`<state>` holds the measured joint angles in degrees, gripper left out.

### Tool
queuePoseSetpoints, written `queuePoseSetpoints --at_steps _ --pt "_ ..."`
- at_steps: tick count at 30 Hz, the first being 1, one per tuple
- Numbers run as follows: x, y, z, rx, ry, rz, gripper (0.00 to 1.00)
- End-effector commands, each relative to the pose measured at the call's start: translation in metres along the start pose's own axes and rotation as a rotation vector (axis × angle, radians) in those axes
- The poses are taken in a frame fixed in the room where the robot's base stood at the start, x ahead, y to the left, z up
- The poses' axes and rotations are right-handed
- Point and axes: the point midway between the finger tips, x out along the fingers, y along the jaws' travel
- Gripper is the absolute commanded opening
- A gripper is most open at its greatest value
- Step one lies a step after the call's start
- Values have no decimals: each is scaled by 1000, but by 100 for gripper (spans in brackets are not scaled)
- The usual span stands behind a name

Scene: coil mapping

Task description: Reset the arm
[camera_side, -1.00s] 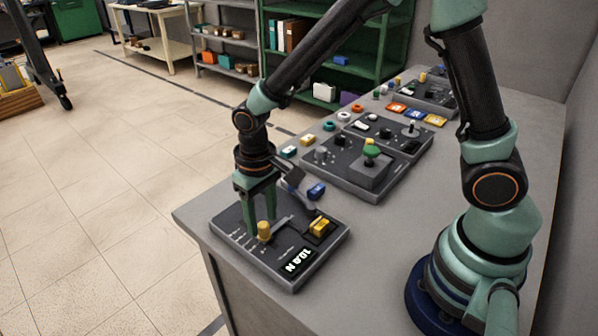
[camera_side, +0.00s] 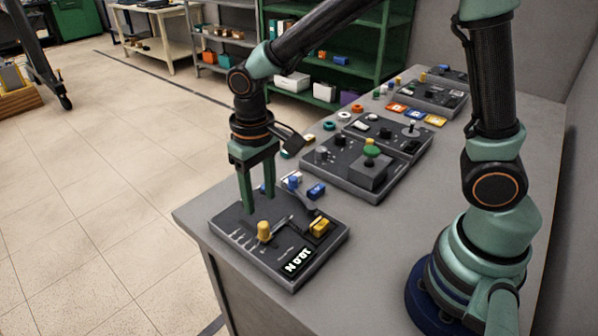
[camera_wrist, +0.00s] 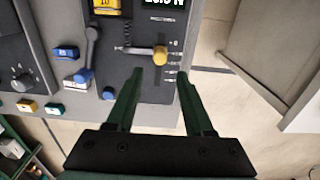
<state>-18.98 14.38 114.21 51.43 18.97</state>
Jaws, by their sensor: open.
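My gripper (camera_side: 258,205) is open, with its two green fingers pointing down above the back left part of the nearest dark panel (camera_side: 240,243). Its jaws are empty. The yellow slider knob (camera_side: 264,231) stands on the panel just in front of the fingers, apart from them. In the wrist view my gripper (camera_wrist: 162,78) shows both fingers spread, and the yellow knob (camera_wrist: 160,56) lies beyond their tips.
A blue block (camera_side: 316,191) lies behind the panel. A second panel with a green knob (camera_side: 371,151) stands farther back, with several coloured blocks and rings beyond. The grey table (camera_side: 375,235) is bare right of the near panel. Green shelving (camera_side: 380,50) stands behind.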

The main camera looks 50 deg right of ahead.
Motion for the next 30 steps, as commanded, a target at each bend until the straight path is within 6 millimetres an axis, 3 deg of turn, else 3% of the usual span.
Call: queuePoseSetpoints --at_steps 6,10,21,30 --pt "-2 2 0 1 6 -2 52" --pt "-19 13 1 4 45 -14 52" --pt "-94 76 31 6 280 -41 52" --pt "-122 114 64 4 448 -14 52"
